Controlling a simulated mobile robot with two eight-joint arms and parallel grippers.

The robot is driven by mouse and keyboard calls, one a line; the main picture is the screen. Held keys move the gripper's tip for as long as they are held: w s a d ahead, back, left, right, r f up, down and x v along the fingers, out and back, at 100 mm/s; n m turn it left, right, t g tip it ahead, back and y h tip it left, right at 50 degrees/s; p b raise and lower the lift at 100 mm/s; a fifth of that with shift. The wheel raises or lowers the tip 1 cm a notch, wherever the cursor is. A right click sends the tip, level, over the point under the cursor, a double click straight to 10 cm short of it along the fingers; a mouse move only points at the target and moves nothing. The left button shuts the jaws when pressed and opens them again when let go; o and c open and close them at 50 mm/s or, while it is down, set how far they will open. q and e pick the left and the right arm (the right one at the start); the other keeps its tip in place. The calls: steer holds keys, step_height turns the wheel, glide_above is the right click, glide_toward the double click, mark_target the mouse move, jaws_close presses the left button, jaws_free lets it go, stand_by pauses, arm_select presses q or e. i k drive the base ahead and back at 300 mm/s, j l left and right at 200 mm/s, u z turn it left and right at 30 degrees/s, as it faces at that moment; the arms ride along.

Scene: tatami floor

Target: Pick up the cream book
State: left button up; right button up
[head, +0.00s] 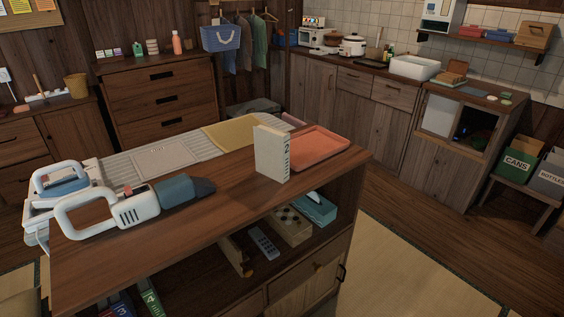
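The cream book (270,155) stands upright on the wooden top of a low shelf unit (225,205), with dark markings along its narrow right side. It stands just left of a red-orange tray (315,149); I cannot tell whether they touch. Neither of my grippers is in view.
A handheld vacuum (130,208) lies on the top at the left, near a blue and white appliance (62,180). The top in front of the book is clear. Below are a tissue box (316,210), a remote (264,243) and numbered books (151,303). Tatami floor is open at right.

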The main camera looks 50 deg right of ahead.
mark_target(273, 146)
steer(key=z, duration=1.6)
